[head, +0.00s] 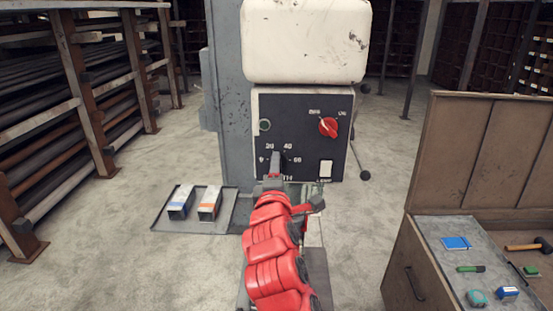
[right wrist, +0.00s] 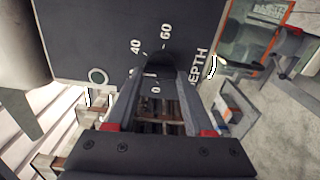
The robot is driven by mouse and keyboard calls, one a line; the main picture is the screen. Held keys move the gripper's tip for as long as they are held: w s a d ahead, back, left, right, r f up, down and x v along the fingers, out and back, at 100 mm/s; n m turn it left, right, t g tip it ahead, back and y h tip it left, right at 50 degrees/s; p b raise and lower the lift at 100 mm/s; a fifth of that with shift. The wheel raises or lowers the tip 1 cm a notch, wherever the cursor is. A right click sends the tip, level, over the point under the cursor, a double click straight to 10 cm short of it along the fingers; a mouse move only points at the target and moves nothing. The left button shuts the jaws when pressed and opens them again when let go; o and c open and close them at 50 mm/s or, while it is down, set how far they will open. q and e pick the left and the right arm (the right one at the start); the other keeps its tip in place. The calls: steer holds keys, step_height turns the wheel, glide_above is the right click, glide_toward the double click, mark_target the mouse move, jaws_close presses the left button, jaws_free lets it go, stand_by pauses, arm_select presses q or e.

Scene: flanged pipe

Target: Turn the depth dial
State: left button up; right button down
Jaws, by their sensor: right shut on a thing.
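The dark depth dial (right wrist: 160,62) sits on the machine's black control panel (right wrist: 85,35), with 40, 60, 0 and DEPTH markings around it in the right wrist view. My right gripper (right wrist: 160,72) has its two fingers on either side of the dial and is shut on it. In the head view my red right arm reaches up from the bottom, and the right gripper (head: 277,158) covers most of the dial on the panel (head: 305,115). Which mark the dial points to is hard to tell. My left gripper is not in view.
A red rotary switch (head: 328,127) and a white lamp switch (head: 325,168) are on the panel right of the dial. A tool bench (head: 430,250) stands at right.

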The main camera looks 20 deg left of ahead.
steer(key=n+p, duration=0.4)
steer(key=n, duration=0.1)
steer(key=shift+f+p, duration=0.1)
steer(key=shift+p, duration=0.2)
stand_by(0.4)
steer(key=shift+c, duration=1.4)
jaws_free()
